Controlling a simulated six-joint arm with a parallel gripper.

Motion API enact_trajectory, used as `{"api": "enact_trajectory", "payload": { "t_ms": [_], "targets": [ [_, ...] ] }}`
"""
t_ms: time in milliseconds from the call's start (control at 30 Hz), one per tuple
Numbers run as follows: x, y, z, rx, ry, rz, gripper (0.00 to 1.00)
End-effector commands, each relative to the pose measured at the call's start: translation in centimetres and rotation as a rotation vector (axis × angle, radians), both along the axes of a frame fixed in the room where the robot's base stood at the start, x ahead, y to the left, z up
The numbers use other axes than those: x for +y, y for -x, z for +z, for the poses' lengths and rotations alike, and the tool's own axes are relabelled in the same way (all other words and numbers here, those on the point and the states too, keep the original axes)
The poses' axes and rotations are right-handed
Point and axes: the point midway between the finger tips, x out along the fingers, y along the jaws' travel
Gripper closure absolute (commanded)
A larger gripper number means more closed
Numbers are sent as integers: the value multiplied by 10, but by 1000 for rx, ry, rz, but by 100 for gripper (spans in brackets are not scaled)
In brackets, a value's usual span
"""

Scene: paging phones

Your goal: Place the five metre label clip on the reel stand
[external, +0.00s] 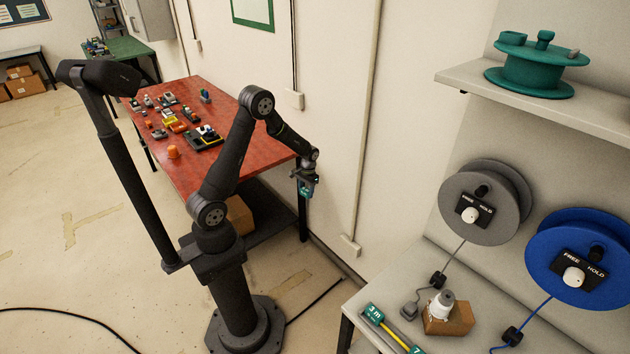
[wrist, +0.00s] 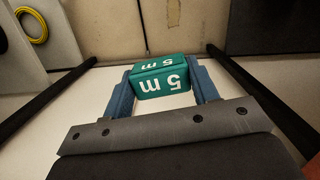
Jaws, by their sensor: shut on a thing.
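My gripper (external: 304,178) is shut on the teal five metre label clip (external: 306,188), in the air beyond the near right corner of the red table. In the wrist view the clip (wrist: 160,78) sits between the two blue fingers, its white "5 m" upside down on two faces. A grey reel (external: 487,190) and a blue reel (external: 582,255) with FREE/HOLD plates are mounted at the right above a pale bench. A teal 3 m label (external: 374,313) and a partly cut-off label with a 7 lie along a yellow strip (external: 393,332) there. I cannot tell which part is the reel stand.
A cardboard block (external: 449,318) with a white spool and cable plugs stand on the bench (external: 380,290). A green reel (external: 537,65) sits on the shelf above. The red table (external: 225,100) holds many small parts. Open floor space separates my gripper from the bench.

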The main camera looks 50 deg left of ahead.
Motion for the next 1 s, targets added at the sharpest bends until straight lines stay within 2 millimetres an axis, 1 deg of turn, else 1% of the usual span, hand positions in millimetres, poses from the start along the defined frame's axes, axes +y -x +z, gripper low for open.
{"api": "enact_trajectory", "payload": {
  "t_ms": [33, 200, 267, 400, 467, 600, 700, 800, 900, 1000],
  "targets": [
    [19, 3, 10, -5, -2, 74, 71],
    [79, 21, 45, -11, -5, 352, 71],
    [99, 29, 56, -11, -6, 450, 71],
    [143, 54, 83, -12, -7, 677, 71],
    [160, 66, 94, -13, -7, 775, 71],
    [198, 98, 120, -11, -6, 1000, 71],
    [220, 121, 137, -11, -3, 1155, 71],
    [237, 144, 151, -8, -1, 1290, 71],
    [249, 162, 162, -5, 2, 1394, 71],
    [256, 174, 170, -3, 5, 1466, 71]
  ]
}}
